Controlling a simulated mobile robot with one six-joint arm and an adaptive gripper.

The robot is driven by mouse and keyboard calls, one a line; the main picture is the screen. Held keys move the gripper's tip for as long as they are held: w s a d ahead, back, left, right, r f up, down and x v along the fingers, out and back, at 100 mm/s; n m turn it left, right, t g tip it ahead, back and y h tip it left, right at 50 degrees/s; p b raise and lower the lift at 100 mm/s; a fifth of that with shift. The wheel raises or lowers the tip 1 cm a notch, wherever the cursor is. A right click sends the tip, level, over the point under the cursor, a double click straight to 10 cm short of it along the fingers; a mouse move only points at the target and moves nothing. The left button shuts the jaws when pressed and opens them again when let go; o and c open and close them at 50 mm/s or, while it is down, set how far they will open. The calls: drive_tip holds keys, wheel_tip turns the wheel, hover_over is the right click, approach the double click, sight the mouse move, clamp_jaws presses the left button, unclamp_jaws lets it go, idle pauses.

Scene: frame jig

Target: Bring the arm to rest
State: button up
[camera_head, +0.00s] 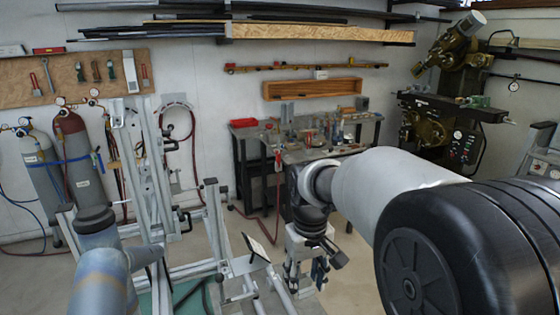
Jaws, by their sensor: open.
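My arm comes in from the right foreground, and its pale forearm reaches to a dark wrist near the middle of the view. My gripper (328,264) hangs below that wrist, pointing down, small and partly lost against metal parts behind it. Its jaws are open, and I see nothing held between them.
A workbench (305,155) with tools stands behind my wrist. A dark green machine (430,130) stands at the back right. Gas cylinders (78,165) stand at the left wall. A pale strip of floor (350,285) shows right of my gripper.

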drive_tip(key=s+d+r+m+t, duration=0.1)
drive_tip(key=s+d+r, duration=0.15)
drive_tip(key=s, duration=0.35)
drive_tip(key=s+d+r+m+t, duration=0.1)
drive_tip(key=s+d+r, duration=0.1)
drive_tip(key=s+r, duration=0.25)
drive_tip(key=s+d+f+m+t, duration=0.1)
drive_tip(key=s, duration=0.6)
drive_tip(key=s+d+m+t, duration=0.1)
drive_tip(key=s+d, duration=0.1)
drive_tip(key=s, duration=0.5)
drive_tip(key=shift+s+d+f, duration=0.2)
drive_tip(key=shift+d+f, duration=0.1)
drive_tip(key=shift+f, duration=0.05)
drive_tip(key=shift+c, duration=0.2)
